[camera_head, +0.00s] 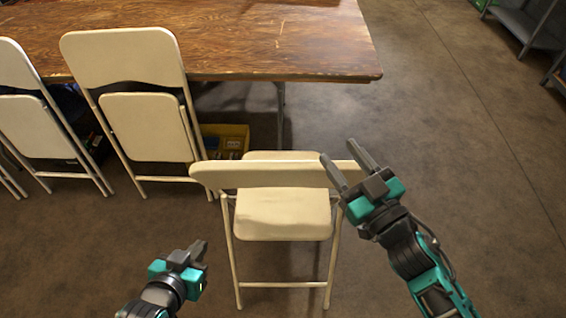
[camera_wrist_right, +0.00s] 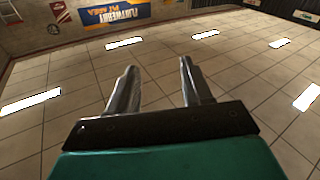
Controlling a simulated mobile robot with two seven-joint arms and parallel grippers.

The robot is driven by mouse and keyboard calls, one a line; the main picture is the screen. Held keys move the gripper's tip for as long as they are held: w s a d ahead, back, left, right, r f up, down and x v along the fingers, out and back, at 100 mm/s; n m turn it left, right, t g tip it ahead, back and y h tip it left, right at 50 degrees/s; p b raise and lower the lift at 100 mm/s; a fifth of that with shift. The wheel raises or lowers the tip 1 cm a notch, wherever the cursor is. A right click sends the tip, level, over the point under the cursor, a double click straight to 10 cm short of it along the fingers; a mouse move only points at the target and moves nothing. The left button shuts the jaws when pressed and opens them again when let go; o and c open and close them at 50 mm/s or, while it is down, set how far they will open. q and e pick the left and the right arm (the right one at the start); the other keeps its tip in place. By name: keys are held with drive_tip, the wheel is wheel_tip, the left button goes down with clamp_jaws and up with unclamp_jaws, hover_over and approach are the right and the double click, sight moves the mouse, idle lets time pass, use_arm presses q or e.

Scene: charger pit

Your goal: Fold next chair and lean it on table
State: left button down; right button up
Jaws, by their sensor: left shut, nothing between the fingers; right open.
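An unfolded cream folding chair (camera_head: 283,216) stands upright in front of me, its backrest (camera_head: 262,176) nearest me and its seat flat. My right gripper (camera_head: 344,160) is open and empty at the right end of the backrest. One finger overlaps that end in the picture; I cannot tell if they touch. My left gripper (camera_head: 200,246) is shut and empty, low and left of the chair's legs. The wooden table (camera_head: 230,38) is beyond the chair. Another cream chair (camera_head: 125,55) looks folded and leans at the table's near edge.
More of a cream chair (camera_head: 15,68) shows at the left edge, also by the table. A yellow bin (camera_head: 228,131) sits on the floor under the table. Floor at the right is clear up to a metal shelf (camera_head: 525,22). The right wrist view shows a tiled ceiling (camera_wrist_right: 230,75).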

drive_tip(key=shift+o, duration=0.3)
drive_tip(key=a+r+n+g+y, duration=0.4)
drive_tip(key=a+r+n+y, duration=0.2)
drive_tip(key=shift+s+r+n+y+p, duration=0.25)
drive_tip(key=shift+s+n+y+p, duration=0.1)
drive_tip(key=shift+s+n+y, duration=0.1)
drive_tip(key=n+g+h+p, duration=0.2)
drive_tip(key=n+g+h, duration=0.3)
drive_tip(key=g+h, duration=0.4)
approach(290, 165)
drive_tip(key=b+x, duration=0.7)
drive_tip(key=shift+f+b, duration=0.3)
drive_tip(key=shift+f, duration=0.1)
drive_tip(key=x, duration=0.4)
drive_tip(key=shift+a+r+b, duration=0.1)
drive_tip(key=shift+b, duration=0.3)
drive_tip(key=shift+w+a+f, duration=0.25)
drive_tip(key=shift+a+f, duration=0.1)
drive_tip(key=shift+f, duration=0.1)
use_arm(q)
drive_tip(key=shift+h, duration=0.3)
drive_tip(key=f, duration=0.1)
drive_tip(key=d+f, duration=0.1)
drive_tip(key=f, duration=0.2)
drive_tip(key=shift+w+d, duration=0.15)
drive_tip(key=shift+w, duration=0.25)
use_arm(e)
drive_tip(key=shift+c, duration=0.4)
